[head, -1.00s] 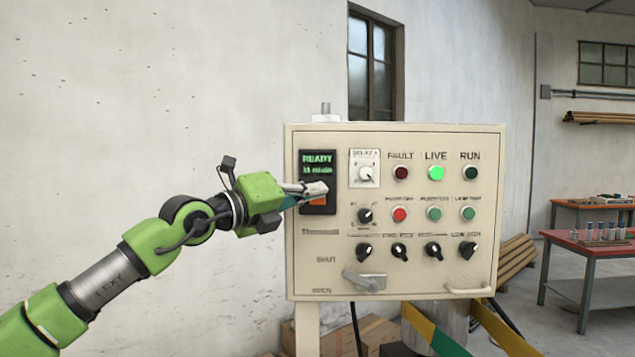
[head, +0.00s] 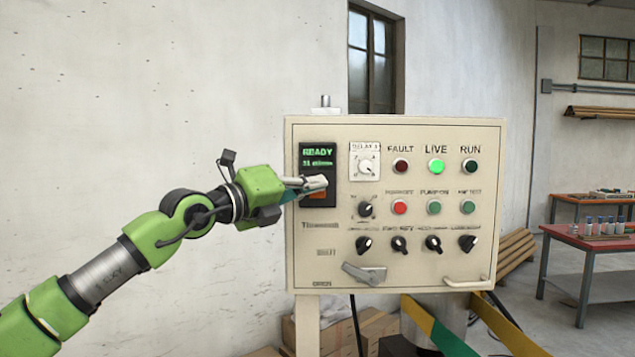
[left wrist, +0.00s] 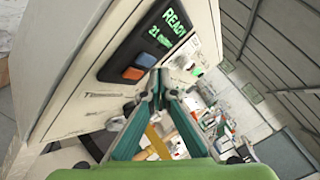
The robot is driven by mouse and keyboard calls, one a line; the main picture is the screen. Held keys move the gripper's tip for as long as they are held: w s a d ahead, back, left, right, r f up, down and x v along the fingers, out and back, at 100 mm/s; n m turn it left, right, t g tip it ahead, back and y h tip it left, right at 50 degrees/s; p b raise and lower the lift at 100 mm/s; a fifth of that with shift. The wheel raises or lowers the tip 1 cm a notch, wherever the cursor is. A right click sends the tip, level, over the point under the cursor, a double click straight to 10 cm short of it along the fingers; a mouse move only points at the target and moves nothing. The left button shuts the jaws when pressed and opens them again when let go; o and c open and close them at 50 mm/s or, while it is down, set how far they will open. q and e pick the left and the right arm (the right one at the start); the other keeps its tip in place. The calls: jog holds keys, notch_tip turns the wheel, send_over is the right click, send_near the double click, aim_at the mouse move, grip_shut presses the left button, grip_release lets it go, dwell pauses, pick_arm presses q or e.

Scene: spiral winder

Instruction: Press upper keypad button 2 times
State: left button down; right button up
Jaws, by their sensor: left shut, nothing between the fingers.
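The keypad (head: 318,158) is a dark unit at the upper left of the beige control panel, with a green READY display. In the left wrist view it has a blue upper button (left wrist: 146,60) and an orange lower button (left wrist: 132,74). My left gripper (head: 318,183) is shut and empty, with its fingertips in front of the keypad's button area. In the head view they hide the blue button, and part of the orange button (head: 317,195) shows below them. In the left wrist view the fingertips (left wrist: 160,82) are beside the buttons; contact cannot be told. My right gripper is out of view.
The control panel (head: 400,275) also carries lamps, push buttons, several dark knobs, a lever handle (head: 364,274) and a pull handle (head: 466,281). Boxes (head: 370,325) lie below it. A red-topped table (head: 590,240) stands at the right.

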pick_arm(q)
jog(key=shift+w, duration=0.15)
jog(key=shift+w, duration=0.3)
jog(key=shift+w+p, duration=0.4)
jog(key=shift+p, duration=0.4)
dwell(0.6)
dwell(0.3)
jog(key=s+b, duration=0.1)
jog(key=b, duration=0.2)
jog(key=shift+s, duration=0.3)
dwell(0.3)
